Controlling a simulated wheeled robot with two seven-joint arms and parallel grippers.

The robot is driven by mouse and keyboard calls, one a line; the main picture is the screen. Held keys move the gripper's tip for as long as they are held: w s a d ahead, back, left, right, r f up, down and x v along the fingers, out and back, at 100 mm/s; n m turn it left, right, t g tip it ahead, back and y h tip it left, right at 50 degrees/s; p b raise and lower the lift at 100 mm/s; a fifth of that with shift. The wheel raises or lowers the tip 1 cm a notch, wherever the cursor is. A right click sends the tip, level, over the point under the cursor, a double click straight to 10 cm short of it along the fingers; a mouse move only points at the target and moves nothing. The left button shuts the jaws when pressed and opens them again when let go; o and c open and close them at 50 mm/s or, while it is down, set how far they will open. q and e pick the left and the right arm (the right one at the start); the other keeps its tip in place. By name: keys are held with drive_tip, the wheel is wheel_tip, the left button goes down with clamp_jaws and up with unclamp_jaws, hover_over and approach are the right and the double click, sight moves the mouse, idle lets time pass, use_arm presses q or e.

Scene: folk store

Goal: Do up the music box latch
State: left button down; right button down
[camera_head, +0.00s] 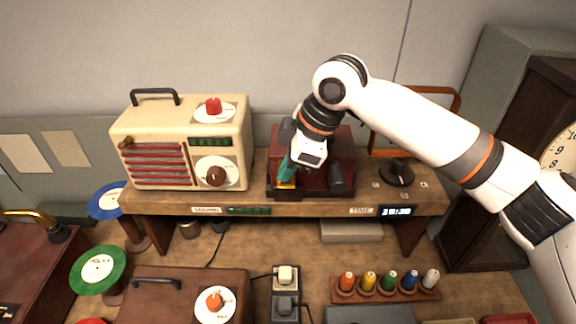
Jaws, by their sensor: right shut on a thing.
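The music box is a dark red wooden box (343,150) on the wooden shelf, right of the cream radio. My right gripper (287,172) reaches down over its front left part and hides much of its front. The gripper's teal fingers are shut on the latch, a small brass-yellow piece (286,185) low on the box's front. The fingers cover most of the latch, so its exact position cannot be told. A dark cylinder (337,178) shows in front of the box, right of the gripper. My left gripper is not in view.
The cream radio (155,125) stands close on the left of the shelf (340,203). A dark round knob (397,172) and an orange-brown frame (455,100) are on the right. Below are a rack of coloured spools (385,292) and a brown box (150,310).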

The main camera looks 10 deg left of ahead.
wheel_tip(320, 180, down, 8)
drive_tip(key=n+t+y+b, duration=0.3)
drive_tip(key=t+b, duration=1)
drive_tip(key=b, duration=1)
drive_tip(key=shift+w+f+y+b, duration=0.3)
drive_tip(key=shift+y+b, duration=0.1)
drive_tip(key=shift+y, duration=0.2)
drive_tip(key=shift+a+r+n, duration=0.1)
drive_tip(key=shift+n, duration=0.2)
drive_tip(key=c, duration=1.6)
unclamp_jaws()
drive_tip(key=shift+o, duration=0.2)
drive_tip(key=shift+r, duration=0.1)
